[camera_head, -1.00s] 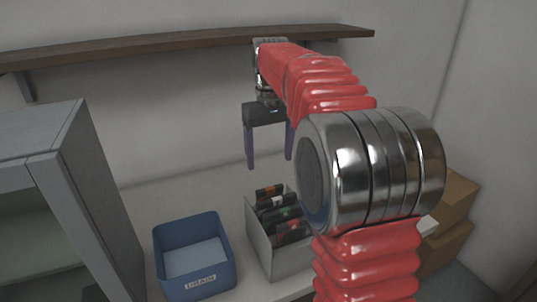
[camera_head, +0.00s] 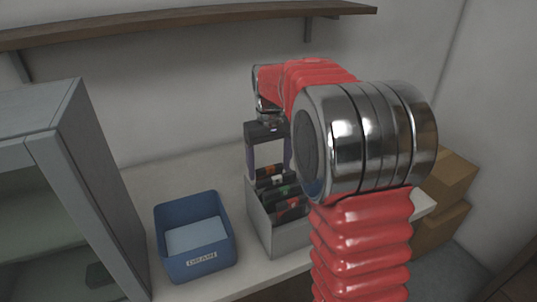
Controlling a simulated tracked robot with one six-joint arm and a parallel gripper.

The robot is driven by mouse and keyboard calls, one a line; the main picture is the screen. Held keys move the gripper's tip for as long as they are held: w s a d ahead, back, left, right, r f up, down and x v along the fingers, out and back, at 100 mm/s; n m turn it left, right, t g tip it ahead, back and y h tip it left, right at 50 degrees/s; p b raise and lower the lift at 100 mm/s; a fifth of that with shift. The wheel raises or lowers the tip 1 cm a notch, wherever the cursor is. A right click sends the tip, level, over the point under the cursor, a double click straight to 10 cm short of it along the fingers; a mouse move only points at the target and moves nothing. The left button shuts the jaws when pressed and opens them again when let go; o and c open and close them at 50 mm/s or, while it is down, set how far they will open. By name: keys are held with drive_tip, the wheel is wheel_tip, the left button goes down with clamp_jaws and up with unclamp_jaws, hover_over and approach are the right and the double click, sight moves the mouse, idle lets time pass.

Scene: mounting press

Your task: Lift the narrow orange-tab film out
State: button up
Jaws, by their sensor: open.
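A grey metal rack (camera_head: 264,227) on the counter holds several dark upright films with coloured tabs. An orange-tabbed film (camera_head: 267,171) stands at the back, with white- and green-tabbed films in front of it. Another film with a reddish-orange tab (camera_head: 291,206) stands at the front. I cannot tell which orange-tabbed film is narrow. My gripper (camera_head: 267,177) is open and points down, its two fingers spread over the back end of the rack. I see nothing between them. My arm hides the rack's right side and part of the right finger.
A blue bin (camera_head: 210,263) with a label and pale contents stands left of the rack. A grey cabinet (camera_head: 95,185) rises at the far left. A wooden shelf (camera_head: 180,24) runs along the wall above. Cardboard boxes (camera_head: 445,180) are at the right. Bare counter lies behind the bin.

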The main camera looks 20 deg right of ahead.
drive_tip(key=shift+f, duration=1.45)
drive_tip(key=shift+c, duration=0.5)
drive_tip(key=c, duration=1.2)
drive_tip(key=shift+r, duration=8.7)
